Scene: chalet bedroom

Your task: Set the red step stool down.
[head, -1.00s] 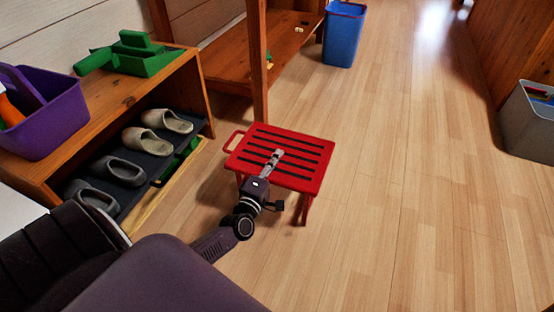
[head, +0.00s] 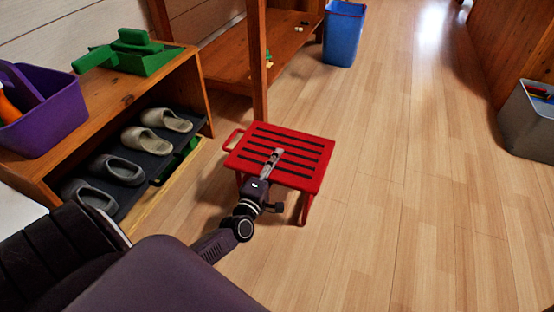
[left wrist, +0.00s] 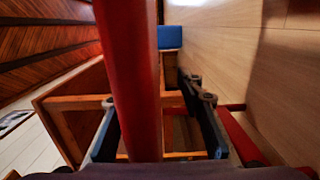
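The red step stool (head: 305,150), with dark strips across its top and a loop handle at its left, stands upright, and its feet appear to be on the floor. My left gripper (head: 274,157) reaches over its near edge. In the left wrist view, the seat shows edge-on as a red bar (left wrist: 130,70) between the two spread fingers of the left gripper (left wrist: 160,125). Gaps show beside the bar, wider on the right, so the gripper is open around the edge. Part of a leg (left wrist: 238,135) shows at the right. My right gripper is not in view.
A wooden post (head: 258,60) is just behind the stool. A blue bin (head: 343,35) stands beyond. Floor (head: 420,180) to the right is clear.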

